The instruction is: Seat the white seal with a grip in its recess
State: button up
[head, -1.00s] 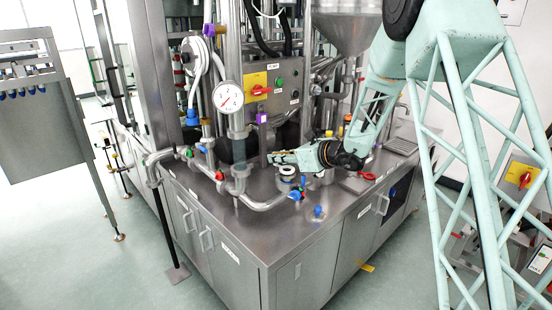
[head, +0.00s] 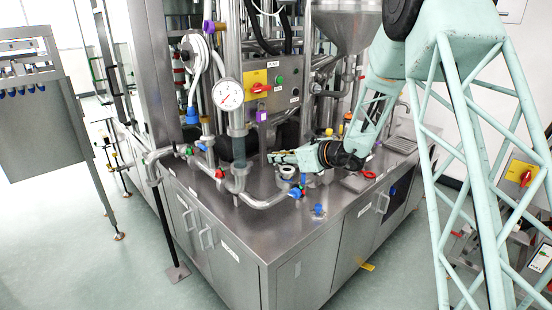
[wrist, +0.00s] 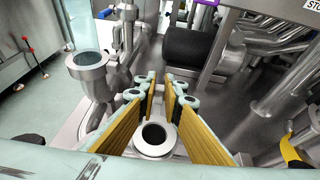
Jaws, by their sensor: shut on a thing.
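My gripper (wrist: 164,84) has its two long, yellow-padded fingers close together. In the wrist view a pale ring with a dark hole, which looks like the white seal (wrist: 154,138), sits between the pads, and the jaws are shut on it. Its grip and underside are hidden. In the head view my gripper (head: 272,157) points left, low over the steel bench. A small grey ring-shaped fitting (head: 287,172) shows just below it. I cannot tell whether this fitting holds the recess or whether the seal touches it.
An open-topped steel pipe (wrist: 90,60) stands left of my fingers in the wrist view. A gauge (head: 228,95), pipes and a red-handled valve (head: 219,173) crowd the left. A blue-topped fitting (head: 318,210) stands in front. The bench's front-left top (head: 240,232) is clear.

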aim_at(289, 170)
jog(key=o, duration=0.8)
jog(key=shift+c, duration=0.2)
jog(key=shift+s+d, duration=0.1)
jog(key=shift+d, duration=0.05)
jog(key=shift+v, duration=3.3)
jog(key=shift+s+r, duration=0.1)
